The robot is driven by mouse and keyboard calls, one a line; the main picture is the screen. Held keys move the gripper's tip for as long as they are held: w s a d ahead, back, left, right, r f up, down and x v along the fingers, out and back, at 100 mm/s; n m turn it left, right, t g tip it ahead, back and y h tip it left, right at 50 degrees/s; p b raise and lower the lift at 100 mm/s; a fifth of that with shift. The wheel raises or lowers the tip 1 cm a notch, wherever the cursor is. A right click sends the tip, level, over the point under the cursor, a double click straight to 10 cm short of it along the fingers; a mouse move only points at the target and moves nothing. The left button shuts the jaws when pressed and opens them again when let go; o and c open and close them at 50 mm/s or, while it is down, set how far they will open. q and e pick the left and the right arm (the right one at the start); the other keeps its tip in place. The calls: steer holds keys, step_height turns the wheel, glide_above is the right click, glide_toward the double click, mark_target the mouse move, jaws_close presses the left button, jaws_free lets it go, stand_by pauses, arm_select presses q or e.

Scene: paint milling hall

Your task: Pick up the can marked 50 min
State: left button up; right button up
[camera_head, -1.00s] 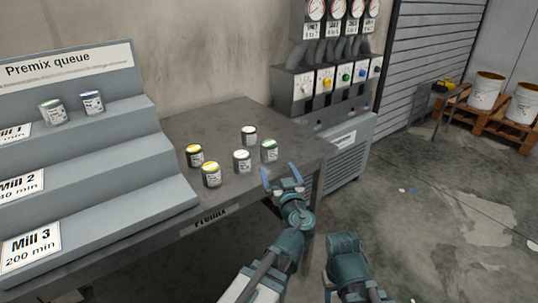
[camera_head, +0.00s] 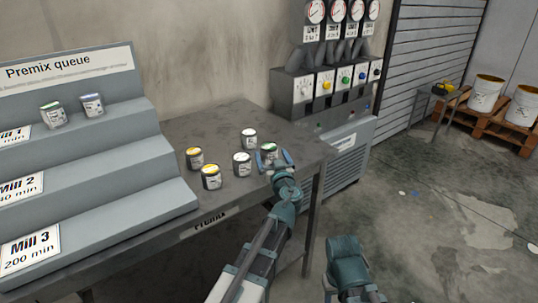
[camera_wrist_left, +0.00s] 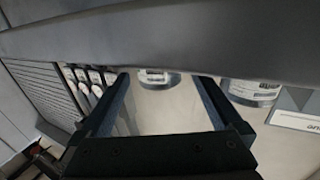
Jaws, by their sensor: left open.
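Several small paint cans with labels too small to read stand on the grey table (camera_head: 225,120): two yellow-topped cans (camera_head: 195,158) (camera_head: 211,177), two white-topped cans (camera_head: 249,138) (camera_head: 242,163) and a green-topped can (camera_head: 269,152). I cannot tell which is marked 50 min. My left gripper (camera_head: 274,158) is open, its fingers near either side of the green-topped can; contact cannot be told. In the left wrist view a can (camera_wrist_left: 158,79) shows beyond the open fingers, another can (camera_wrist_left: 253,92) to the right.
A stepped Premix queue rack (camera_head: 140,160) on the left holds a green-topped can (camera_head: 53,115) and a blue-topped can (camera_head: 92,105) on its top step. A gauge and knob panel (camera_head: 325,90) stands behind the table's right end. Pallets with white buckets (camera_head: 486,93) are far right.

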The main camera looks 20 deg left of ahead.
mark_target(271, 154)
arm_select(q)
steer(key=x, duration=0.3)
steer(key=shift+w, duration=0.1)
steer(key=c, duration=1.5)
arm_select(e)
steer(key=shift+r, duration=0.1)
